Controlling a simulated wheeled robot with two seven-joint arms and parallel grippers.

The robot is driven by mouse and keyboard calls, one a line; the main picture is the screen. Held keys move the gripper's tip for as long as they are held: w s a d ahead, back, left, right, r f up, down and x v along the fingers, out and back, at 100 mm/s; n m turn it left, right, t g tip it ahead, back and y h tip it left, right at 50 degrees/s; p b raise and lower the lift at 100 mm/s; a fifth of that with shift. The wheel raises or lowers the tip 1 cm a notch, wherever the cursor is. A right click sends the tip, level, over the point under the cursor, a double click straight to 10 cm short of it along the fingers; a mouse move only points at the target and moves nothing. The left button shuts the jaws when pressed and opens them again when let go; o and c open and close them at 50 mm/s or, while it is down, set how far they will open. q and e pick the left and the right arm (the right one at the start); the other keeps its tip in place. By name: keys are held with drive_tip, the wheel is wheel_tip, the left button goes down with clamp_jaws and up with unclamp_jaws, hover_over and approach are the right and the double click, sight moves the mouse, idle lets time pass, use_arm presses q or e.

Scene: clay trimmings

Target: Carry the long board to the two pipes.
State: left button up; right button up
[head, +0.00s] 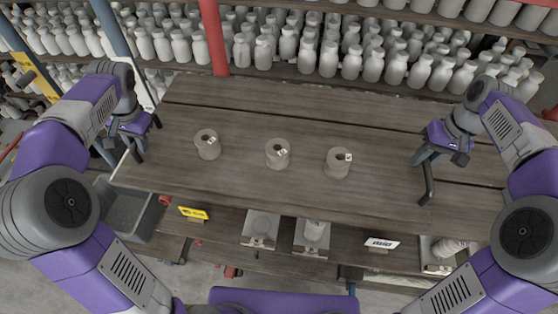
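A wide wooden plank surface (240,190) spans the middle of the head view, with dark seams between its boards. I cannot tell which plank, if any, is the long board. Two upright pipes stand at the back left: a red one (212,35) and a blue-grey one (112,28). I cannot tell if these are the task's pipes. My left gripper (148,142) is open at the surface's left end, its fingers apart with nothing seen between them. My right gripper (424,182) is open and empty over the right part of the surface.
Rows of pale bottles (328,60) fill shelves behind. A lower shelf holds small trays (312,238). A grey bin (125,205) stands at lower left.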

use_arm(q)
clamp_jaws()
use_arm(e)
clamp_jaws()
use_arm(q)
drive_tip(key=shift+r, duration=0.15)
use_arm(e)
drive_tip(key=shift+w+r, duration=0.1)
drive_tip(key=shift+r, duration=0.05)
